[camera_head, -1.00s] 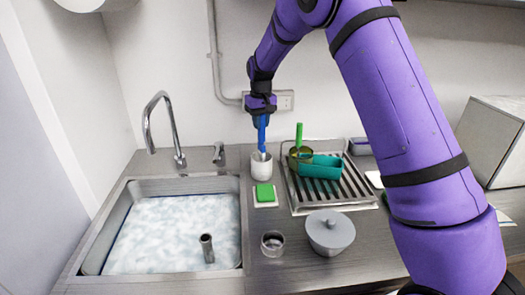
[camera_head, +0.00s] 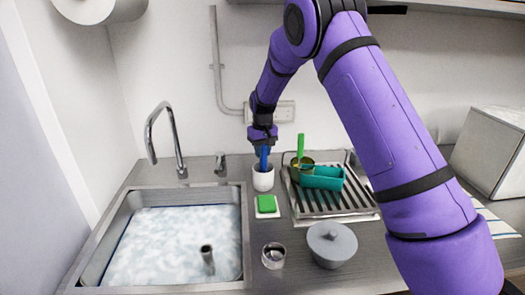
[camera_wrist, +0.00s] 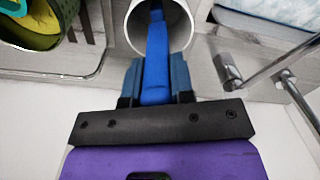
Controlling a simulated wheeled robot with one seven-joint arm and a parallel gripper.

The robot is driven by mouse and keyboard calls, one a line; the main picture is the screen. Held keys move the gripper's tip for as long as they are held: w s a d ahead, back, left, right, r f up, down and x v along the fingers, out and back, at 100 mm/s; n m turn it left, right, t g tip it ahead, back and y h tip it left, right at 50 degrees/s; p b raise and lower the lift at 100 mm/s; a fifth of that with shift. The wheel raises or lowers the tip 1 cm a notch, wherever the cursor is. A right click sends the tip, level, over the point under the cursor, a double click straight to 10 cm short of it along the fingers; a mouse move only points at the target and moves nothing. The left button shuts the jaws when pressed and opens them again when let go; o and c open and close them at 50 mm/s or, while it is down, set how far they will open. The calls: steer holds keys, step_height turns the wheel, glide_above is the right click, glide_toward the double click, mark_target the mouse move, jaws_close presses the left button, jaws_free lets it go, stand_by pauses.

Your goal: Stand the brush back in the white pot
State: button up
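The white pot (camera_head: 263,180) stands upright on the counter between the sink and the drying rack. The blue brush (camera_head: 264,158) is upright with its lower end inside the pot. My gripper (camera_head: 263,146) is above the pot with its fingers closed on the brush's handle. In the wrist view the brush (camera_wrist: 155,58) runs from between the fingers of my gripper (camera_wrist: 156,75) into the mouth of the pot (camera_wrist: 133,35). The brush's lower end is hidden by the pot wall.
A sink (camera_head: 170,245) with foamy water and a tap (camera_head: 165,130) lie left. A green sponge (camera_head: 266,204) is in front of the pot. A rack (camera_head: 335,200) with a teal container (camera_head: 322,178) is right. A metal cup (camera_head: 273,256) and lidded grey bowl (camera_head: 331,245) stand nearer.

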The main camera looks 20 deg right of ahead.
steer(key=o, duration=0.4)
steer(key=shift+r, duration=0.1)
step_height(320, 180, up, 12)
steer(key=shift+r, duration=0.1)
stand_by(0.5)
